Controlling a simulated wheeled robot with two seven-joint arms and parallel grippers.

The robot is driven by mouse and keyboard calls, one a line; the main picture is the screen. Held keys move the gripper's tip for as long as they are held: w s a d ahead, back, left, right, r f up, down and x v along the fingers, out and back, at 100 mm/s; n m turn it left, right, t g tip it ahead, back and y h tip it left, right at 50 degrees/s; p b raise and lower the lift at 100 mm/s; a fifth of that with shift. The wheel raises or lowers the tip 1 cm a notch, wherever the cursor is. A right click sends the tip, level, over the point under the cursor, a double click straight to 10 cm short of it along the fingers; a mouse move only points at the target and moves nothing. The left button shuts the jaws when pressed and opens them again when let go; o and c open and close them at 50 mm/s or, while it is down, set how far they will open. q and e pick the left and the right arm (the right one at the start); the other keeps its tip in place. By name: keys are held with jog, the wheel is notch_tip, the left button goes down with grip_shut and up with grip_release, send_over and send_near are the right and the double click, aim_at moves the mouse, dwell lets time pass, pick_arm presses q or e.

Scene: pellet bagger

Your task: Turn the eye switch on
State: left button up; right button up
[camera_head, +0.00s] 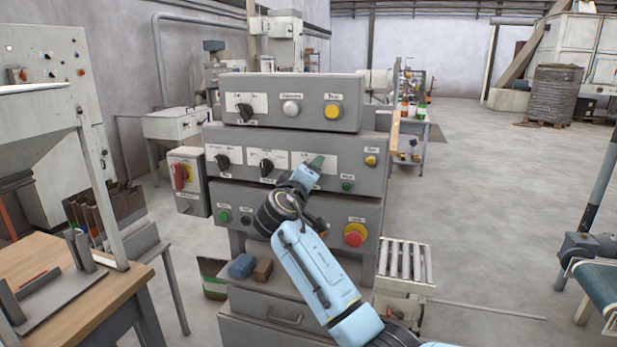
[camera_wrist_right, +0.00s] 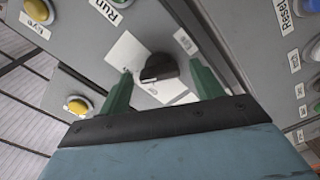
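A black rotary knob (camera_wrist_right: 160,68) sits on a white label plate in the right wrist view. Its small label (camera_wrist_right: 185,41) is too blurred for me to read, so I cannot confirm it is the eye switch. My right gripper (camera_wrist_right: 160,75) is open, with its green fingers on either side of the knob and gaps on both sides. A pale mark on the knob points left in that view. In the head view my right gripper (camera_head: 315,163) is at the right part of the middle panel (camera_head: 328,186) and hides this knob. My left gripper is not in view.
Two other black knobs (camera_head: 222,161) (camera_head: 266,167) are on the same panel to the left. A yellow button (camera_head: 370,161), a green button (camera_head: 346,186) and a red stop button (camera_head: 355,234) are nearby. A wooden table (camera_head: 75,300) stands at left; open floor lies right.

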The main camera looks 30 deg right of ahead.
jog(key=v, duration=1.3)
jog(key=shift+a, duration=0.2)
jog(key=shift+s, duration=0.1)
jog(key=w+a+f+n+y, duration=0.1)
jog(key=a+f+n+y, duration=0.15)
jog(key=f, duration=0.95)
jog(key=w+a+f+n+y, duration=0.1)
jog(key=f+n+y, duration=0.25)
jog(key=f, duration=0.95)
jog(key=s+a+f+g+y, duration=0.15)
jog(key=s+f, duration=0.35)
jog(key=f, duration=0.6)
jog(key=s+f+g+y, duration=0.25)
jog(key=s+f, duration=0.25)
jog(key=f, duration=0.7)
jog(key=s+f+m+g+y, duration=0.2)
jog(key=s+f+g+y, duration=0.15)
jog(key=s+f, duration=1.45)
jog(key=s+f+m+g, duration=0.1)
jog(key=s+f, duration=0.1)
jog(key=s, duration=1.1)
jog(key=s+d+f+m+g, duration=0.1)
jog(key=s+f+m+g, duration=0.1)
jog(key=s, duration=1.1)
jog(key=shift+s+f+m, duration=0.25)
jog(key=shift+f+m, duration=0.05)
jog(key=shift+f, duration=0.25)
